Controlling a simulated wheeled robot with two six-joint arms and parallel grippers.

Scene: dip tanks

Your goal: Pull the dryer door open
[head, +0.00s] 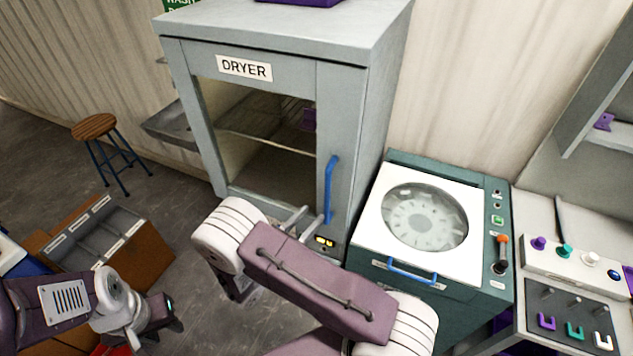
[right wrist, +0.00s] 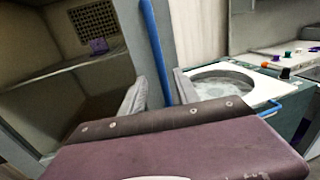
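The grey dryer (head: 345,75) stands at the back centre of the head view, and its windowed door (head: 265,145) looks shut. A blue vertical bar handle (head: 329,190) is on the door's right side. My right gripper (head: 308,219) is at the handle's lower end. In the right wrist view its two fingers are apart, and the blue handle (right wrist: 157,50) shows between them with gaps on both sides. Whether the handle is fully within the fingers' reach I cannot tell. My left gripper (head: 168,312) is low at the left, away from the dryer; its fingers are dark and unclear.
A teal machine (head: 430,300) with a round-windowed white lid (head: 370,235) stands right of the dryer. A control bench (head: 540,220) is further right. A wooden stool (head: 95,127) and a compartmented box (head: 100,240) are at the left. Floor before the dryer's left side is clear.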

